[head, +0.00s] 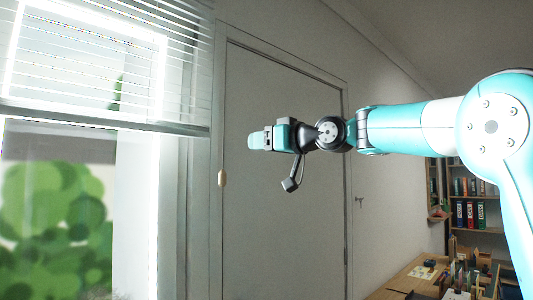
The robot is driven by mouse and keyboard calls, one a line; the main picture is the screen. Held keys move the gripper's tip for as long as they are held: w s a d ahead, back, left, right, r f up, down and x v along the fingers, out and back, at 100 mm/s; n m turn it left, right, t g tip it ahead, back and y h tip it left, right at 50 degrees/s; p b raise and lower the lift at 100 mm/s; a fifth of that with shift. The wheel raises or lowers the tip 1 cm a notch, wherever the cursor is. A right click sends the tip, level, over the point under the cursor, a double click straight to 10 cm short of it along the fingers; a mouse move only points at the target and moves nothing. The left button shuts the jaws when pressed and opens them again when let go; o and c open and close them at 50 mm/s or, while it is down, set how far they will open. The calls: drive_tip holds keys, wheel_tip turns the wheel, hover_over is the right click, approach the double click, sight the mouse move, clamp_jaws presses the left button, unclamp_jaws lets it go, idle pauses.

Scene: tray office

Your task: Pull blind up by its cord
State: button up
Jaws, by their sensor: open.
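The white slatted blind (110,60) hangs over the upper part of the window at the left, with its bottom rail about level with my gripper. A small tan pull knob (222,178) hangs to the right of the window, in front of the wall beside the door. The cord above it is too thin to make out clearly. My gripper (253,141) reaches in from the right and points left. In the picture it is above and to the right of the knob, apart from it. It is open and holds nothing visible; the gap between its fingers is hard to see.
A closed grey door (285,200) stands behind my gripper. Below the blind the window shows green foliage (55,225). At the lower right are a wooden desk (400,280) with small items and a shelf with binders (470,213). The space around the knob looks clear.

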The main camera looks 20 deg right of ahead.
drive_tip(key=shift+s+d, duration=0.1)
drive_tip(key=shift+s, duration=0.25)
